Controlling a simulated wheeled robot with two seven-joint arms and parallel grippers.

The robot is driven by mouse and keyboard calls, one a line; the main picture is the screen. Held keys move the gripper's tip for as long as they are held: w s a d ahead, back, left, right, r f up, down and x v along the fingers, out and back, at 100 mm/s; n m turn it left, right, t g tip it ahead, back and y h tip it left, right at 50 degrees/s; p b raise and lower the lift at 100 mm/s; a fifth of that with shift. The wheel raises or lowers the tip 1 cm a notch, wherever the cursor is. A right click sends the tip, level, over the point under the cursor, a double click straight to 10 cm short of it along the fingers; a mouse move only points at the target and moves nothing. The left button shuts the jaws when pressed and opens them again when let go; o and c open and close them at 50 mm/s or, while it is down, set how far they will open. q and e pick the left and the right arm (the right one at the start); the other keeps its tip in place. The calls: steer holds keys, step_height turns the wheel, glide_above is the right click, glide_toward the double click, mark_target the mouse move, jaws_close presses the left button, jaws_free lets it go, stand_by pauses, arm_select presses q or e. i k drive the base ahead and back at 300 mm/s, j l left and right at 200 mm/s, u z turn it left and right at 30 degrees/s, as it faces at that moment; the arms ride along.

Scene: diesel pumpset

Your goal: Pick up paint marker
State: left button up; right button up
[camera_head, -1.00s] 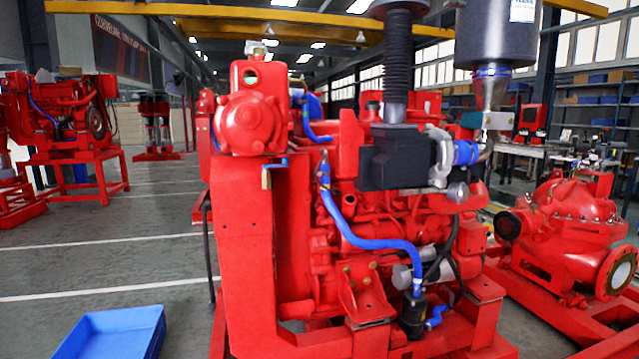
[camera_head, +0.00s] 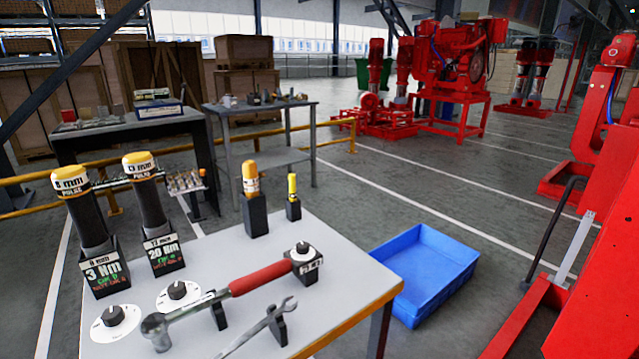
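A slim yellow pen-like item (camera_head: 292,186), which looks like the paint marker, stands upright in a small black holder (camera_head: 293,209) near the back right corner of the white-topped table (camera_head: 330,252). A thicker orange-yellow cylinder (camera_head: 250,177) stands in a taller black holder (camera_head: 255,215) just left of it. Neither of my grippers is in view.
A torque wrench with a red handle (camera_head: 260,278), an open-ended wrench (camera_head: 255,330) and two yellow-capped tools (camera_head: 75,205) (camera_head: 147,195) are on the same table. A blue bin (camera_head: 425,290) sits on the floor to the right. Red machinery (camera_head: 605,270) stands at far right.

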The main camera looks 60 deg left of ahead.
mark_target(293, 193)
steer(key=u, duration=1.95)
steer(key=i+l+u, duration=0.15)
steer(key=l, duration=0.25)
steer(key=l+u, duration=0.1)
steer(key=l, duration=0.35)
steer(key=i+l+u, duration=0.15)
steer(key=l, duration=0.3)
